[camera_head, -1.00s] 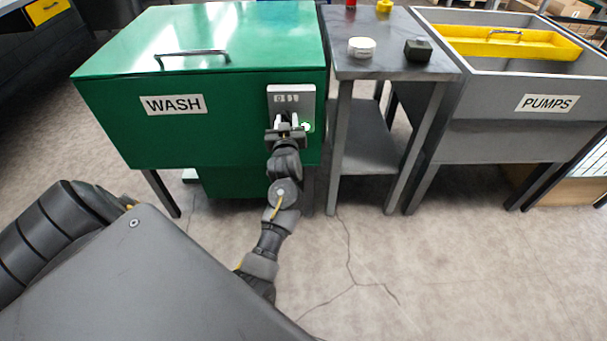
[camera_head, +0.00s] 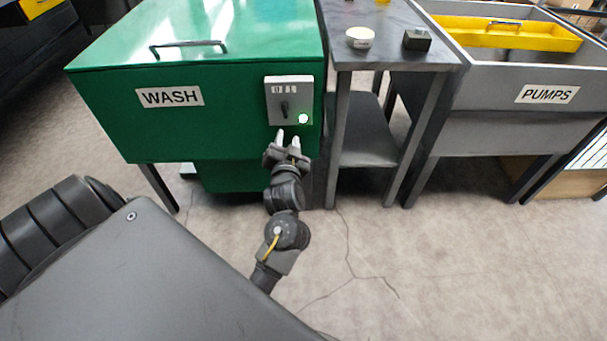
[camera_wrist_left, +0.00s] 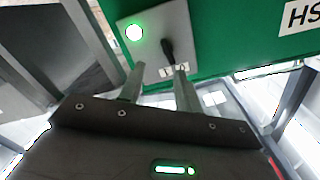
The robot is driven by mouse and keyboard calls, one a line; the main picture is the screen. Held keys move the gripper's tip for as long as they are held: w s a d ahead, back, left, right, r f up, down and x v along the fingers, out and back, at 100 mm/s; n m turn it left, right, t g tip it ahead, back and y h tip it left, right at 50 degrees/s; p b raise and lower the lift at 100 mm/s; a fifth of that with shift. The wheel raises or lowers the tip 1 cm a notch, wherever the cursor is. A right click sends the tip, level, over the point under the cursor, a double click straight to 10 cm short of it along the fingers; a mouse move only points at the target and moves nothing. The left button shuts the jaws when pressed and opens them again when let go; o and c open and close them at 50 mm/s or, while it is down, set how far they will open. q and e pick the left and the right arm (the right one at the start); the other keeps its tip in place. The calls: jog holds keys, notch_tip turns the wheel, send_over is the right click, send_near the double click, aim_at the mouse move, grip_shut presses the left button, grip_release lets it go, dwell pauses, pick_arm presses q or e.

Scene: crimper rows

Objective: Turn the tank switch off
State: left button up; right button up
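The green WASH tank (camera_head: 118,128) has a grey switch box (camera_head: 272,100) on its front, also in the left wrist view (camera_wrist_left: 185,25), which shows it inverted. Its dark knob (camera_head: 284,108) looks about upright in the head view; in the wrist view the knob (camera_wrist_left: 169,48) shows clear of the fingers. A round lamp (camera_head: 303,119) is lit, green in the wrist view (camera_wrist_left: 133,32). My left gripper (camera_head: 288,139) is open and empty, just below and in front of the box. Its two fingers (camera_wrist_left: 158,88) stand apart. My right gripper is not in view.
A grey side table (camera_head: 385,58) right of the tank holds a white round item (camera_head: 360,37) and a dark block (camera_head: 417,40). The PUMPS basin (camera_head: 480,130) with a yellow tray (camera_head: 480,32) stands farther right. The floor in front is clear.

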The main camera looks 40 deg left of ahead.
pick_arm(q)
jog(key=s+d+f+m+g+h+p, duration=0.1)
jog(key=s+d+f+h+p, duration=0.1)
jog(key=f, duration=0.6)
jog(key=s+d+f+m+g+h+p, duration=0.2)
jog(key=d+f+p, duration=0.3)
jog(key=f, duration=0.4)
jog(key=s+d+f+m+g+h+p, duration=0.1)
jog(key=s+d+f+h+p, duration=0.3)
jog(key=f, duration=0.4)
jog(key=shift+f+g+p, duration=0.25)
jog(key=shift+g+p, duration=0.15)
jog(key=shift+p, duration=0.05)
